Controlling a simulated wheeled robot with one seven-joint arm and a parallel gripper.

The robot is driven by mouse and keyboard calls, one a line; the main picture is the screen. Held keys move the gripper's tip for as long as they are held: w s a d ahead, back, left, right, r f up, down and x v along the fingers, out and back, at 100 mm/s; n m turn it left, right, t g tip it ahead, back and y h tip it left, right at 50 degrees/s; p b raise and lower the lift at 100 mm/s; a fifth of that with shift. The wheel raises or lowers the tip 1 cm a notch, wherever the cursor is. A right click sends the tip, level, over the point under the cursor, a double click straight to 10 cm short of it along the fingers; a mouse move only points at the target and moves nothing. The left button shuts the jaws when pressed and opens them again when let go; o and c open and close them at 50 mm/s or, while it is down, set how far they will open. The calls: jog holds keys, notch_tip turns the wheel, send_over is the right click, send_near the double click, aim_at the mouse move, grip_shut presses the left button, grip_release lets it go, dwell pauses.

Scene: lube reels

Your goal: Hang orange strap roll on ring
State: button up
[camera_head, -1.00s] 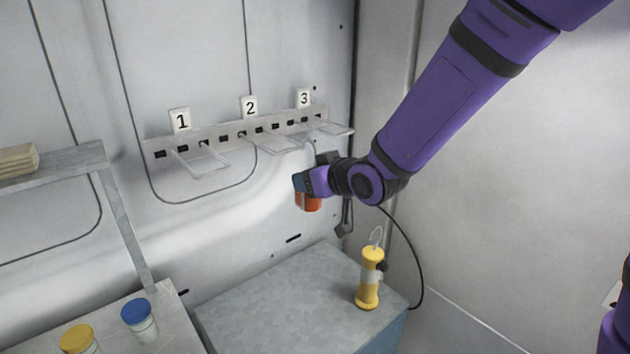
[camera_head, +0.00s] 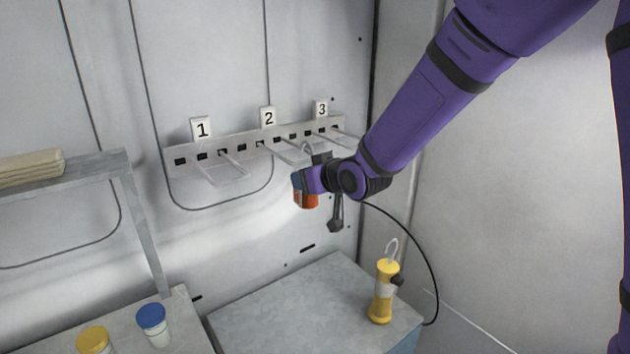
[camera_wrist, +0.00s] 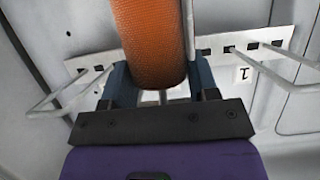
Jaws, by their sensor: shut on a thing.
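The orange strap roll (camera_head: 307,200) is in my gripper (camera_head: 303,186), just below the wall rack. In the wrist view the roll (camera_wrist: 155,45) sits between the two blue-grey fingers of my gripper (camera_wrist: 160,82), which are shut on it. The rack (camera_head: 182,162) has wire loop hooks under labels 1 (camera_head: 202,129), 2 (camera_head: 268,117) and 3 (camera_head: 321,109). The roll is close to the wire loop under label 2 (camera_head: 284,153). In the wrist view a wire (camera_wrist: 189,35) runs close beside the roll. I cannot tell whether they touch.
A yellow lamp with a hook (camera_head: 383,292) stands on the grey metal box (camera_head: 290,305) below. Blue-lidded (camera_head: 151,318) and yellow-lidded (camera_head: 94,340) jars stand at lower left. A shelf (camera_head: 95,165) holds a beige bundle (camera_head: 30,165). The wire under label 1 (camera_head: 225,178) is empty.

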jog(key=shift+w+a+f, duration=0.1)
jog(key=shift+w+a, duration=0.05)
jog(key=shift+w, duration=0.1)
jog(key=shift+f, duration=1.35)
jog(key=o, duration=1.1)
jog(key=shift+s, duration=0.1)
